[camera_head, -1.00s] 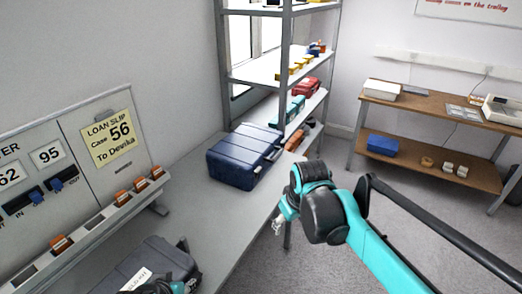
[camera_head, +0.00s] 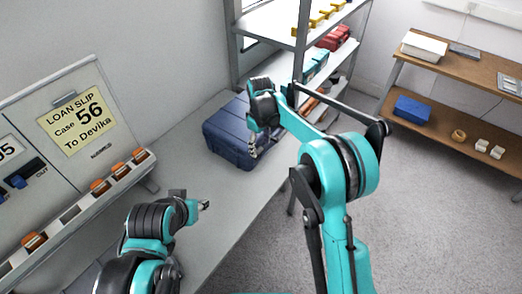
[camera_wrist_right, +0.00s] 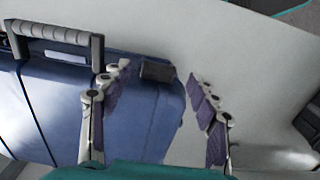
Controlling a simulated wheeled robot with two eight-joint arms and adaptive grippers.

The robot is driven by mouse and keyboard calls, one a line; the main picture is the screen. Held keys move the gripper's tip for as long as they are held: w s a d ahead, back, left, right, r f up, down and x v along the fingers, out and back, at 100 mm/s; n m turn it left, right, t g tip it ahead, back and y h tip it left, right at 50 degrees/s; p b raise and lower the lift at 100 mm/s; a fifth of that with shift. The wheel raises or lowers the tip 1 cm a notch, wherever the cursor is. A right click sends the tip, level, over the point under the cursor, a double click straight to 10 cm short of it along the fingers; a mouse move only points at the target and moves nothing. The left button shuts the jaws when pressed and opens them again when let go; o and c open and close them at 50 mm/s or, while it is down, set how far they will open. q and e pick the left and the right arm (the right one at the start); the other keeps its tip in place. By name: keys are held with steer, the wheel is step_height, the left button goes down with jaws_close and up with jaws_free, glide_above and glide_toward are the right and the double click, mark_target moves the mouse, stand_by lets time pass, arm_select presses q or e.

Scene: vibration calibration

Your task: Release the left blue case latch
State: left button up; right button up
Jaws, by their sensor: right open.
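The blue case (camera_head: 228,138) lies closed on the grey bench; it also shows in the right wrist view (camera_wrist_right: 60,100). In that view its grey ribbed handle (camera_wrist_right: 55,32) is at the upper left. A dark latch (camera_wrist_right: 157,71) sits at the case edge, right of the handle. My right gripper (camera_wrist_right: 157,75) is open, with one finger over the case and the other beyond its edge. The latch shows between the fingertips; I cannot tell whether they touch it. In the head view my right gripper (camera_head: 256,146) is at the case's front side. My left gripper (camera_head: 204,205) is over the near bench, its jaws too small to read.
A metal shelf unit (camera_head: 300,70) with red and teal cases stands behind the blue case. A board with a loan slip (camera_head: 77,119) and a rail of orange-fronted pieces (camera_head: 100,188) line the left. A wooden trolley (camera_head: 455,75) stands at right. The bench between is clear.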

mark_target(260, 152)
step_height(260, 152, down, 4)
steer(key=shift+w+b, duration=0.15)
steer(key=shift+b, duration=0.3)
steer(key=shift+f, duration=0.2)
steer(key=c, duration=1.2)
steer(key=shift+o, duration=0.2)
